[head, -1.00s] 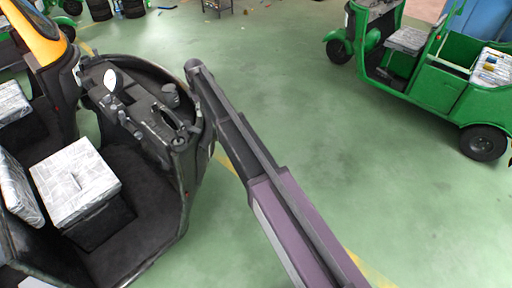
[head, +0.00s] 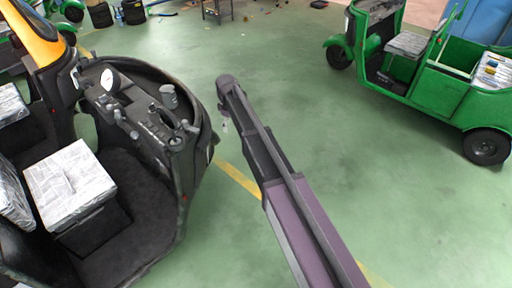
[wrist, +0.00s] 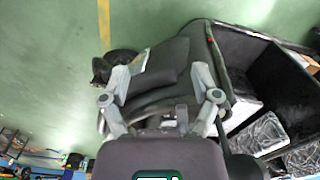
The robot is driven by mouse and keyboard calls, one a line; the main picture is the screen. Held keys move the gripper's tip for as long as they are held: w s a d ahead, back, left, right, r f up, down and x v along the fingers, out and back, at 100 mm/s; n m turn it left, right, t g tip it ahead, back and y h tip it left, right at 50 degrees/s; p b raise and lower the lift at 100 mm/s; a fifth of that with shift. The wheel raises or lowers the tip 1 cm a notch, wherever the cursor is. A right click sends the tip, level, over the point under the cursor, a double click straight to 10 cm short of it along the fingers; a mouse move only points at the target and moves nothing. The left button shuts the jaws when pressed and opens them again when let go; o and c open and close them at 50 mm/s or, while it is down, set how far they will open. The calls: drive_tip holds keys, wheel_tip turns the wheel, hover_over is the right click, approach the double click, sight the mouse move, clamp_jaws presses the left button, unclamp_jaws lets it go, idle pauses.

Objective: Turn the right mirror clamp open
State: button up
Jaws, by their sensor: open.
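No mirror clamp can be made out for certain in either view. The black rickshaw (head: 150,130) stands at the left in the head view, with a white-faced gauge (head: 110,80) and a grey cup-shaped part (head: 169,95) on its dashboard. My arm reaches up from the lower right, its far end just right of the rickshaw's front, with floor showing between them. In the wrist view my gripper (wrist: 166,72) is open, its two grey fingers apart. A dark rickshaw panel (wrist: 165,65) shows between and beyond the fingers; contact cannot be told.
A green rickshaw (head: 440,85) stands at the far right. Newspaper-covered seats (head: 68,180) are in the black rickshaw. Tyres and a small stand (head: 217,8) are at the back.

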drive_tip(key=s+d+f+m+b, duration=0.1)
drive_tip(key=s+d+f+b, duration=0.1)
drive_tip(key=d, duration=0.3)
drive_tip(key=s+d+f+m+b, duration=0.2)
drive_tip(key=s+d+f+b, duration=0.1)
drive_tip(key=d, duration=0.2)
drive_tip(key=shift+s+d+f+m, duration=0.2)
drive_tip(key=shift+d+f+m, duration=0.05)
drive_tip(key=shift+f+m, duration=0.05)
idle(0.4)
drive_tip(key=s+d+f+m+b, duration=0.2)
drive_tip(key=s+d+m, duration=0.2)
drive_tip(key=s+d, duration=0.6)
drive_tip(key=s+d+f+m+b, duration=0.3)
drive_tip(key=s+d+m, duration=0.2)
drive_tip(key=s+d, duration=0.5)
drive_tip(key=shift+d, duration=0.35)
